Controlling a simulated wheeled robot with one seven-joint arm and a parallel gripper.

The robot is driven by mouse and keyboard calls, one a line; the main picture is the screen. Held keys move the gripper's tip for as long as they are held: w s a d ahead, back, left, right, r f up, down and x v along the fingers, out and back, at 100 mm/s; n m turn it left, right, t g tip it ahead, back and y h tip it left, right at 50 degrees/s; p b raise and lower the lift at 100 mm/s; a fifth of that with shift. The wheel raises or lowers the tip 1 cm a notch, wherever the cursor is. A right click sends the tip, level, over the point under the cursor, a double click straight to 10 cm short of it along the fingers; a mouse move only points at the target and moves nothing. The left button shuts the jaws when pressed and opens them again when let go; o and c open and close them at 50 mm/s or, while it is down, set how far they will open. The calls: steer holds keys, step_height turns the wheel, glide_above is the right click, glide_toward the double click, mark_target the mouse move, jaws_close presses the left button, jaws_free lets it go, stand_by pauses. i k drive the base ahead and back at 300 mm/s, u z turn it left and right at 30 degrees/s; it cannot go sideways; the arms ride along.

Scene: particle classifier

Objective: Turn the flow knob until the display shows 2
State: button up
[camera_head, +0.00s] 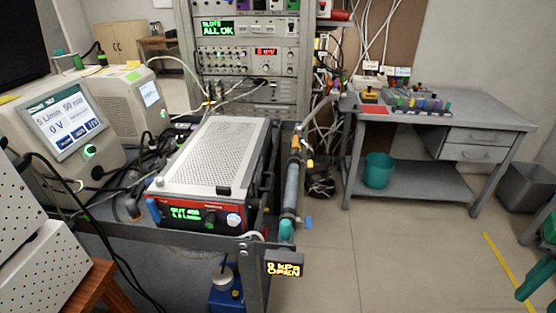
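A long box with a perforated silver top and a red-edged black front (215,219) lies on the grey cart. Its small green display (186,214) shows "OUT" and a second line that seems to end in L/min; the digits are too small to read surely. A round pale knob (233,219) sits at the right of that front, with a smaller dark knob (210,217) beside the display. No label that I can read names the flow knob. My gripper is not in view, and nothing is seen touching the knobs.
Two white instruments (62,118) with screens stand at left. A small display (284,269) on the cart reads "0 kPa OPEN". A vertical pipe (292,185) stands right of the box. A rack (250,55) is behind. The floor (400,250) at right is mostly clear.

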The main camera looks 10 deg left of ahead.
mark_target(211, 220)
steer(key=z, duration=0.75)
steer(key=k, duration=1.4)
steer(key=u, duration=1.25)
steer(key=i, duration=1)
steer(key=u, duration=0.65)
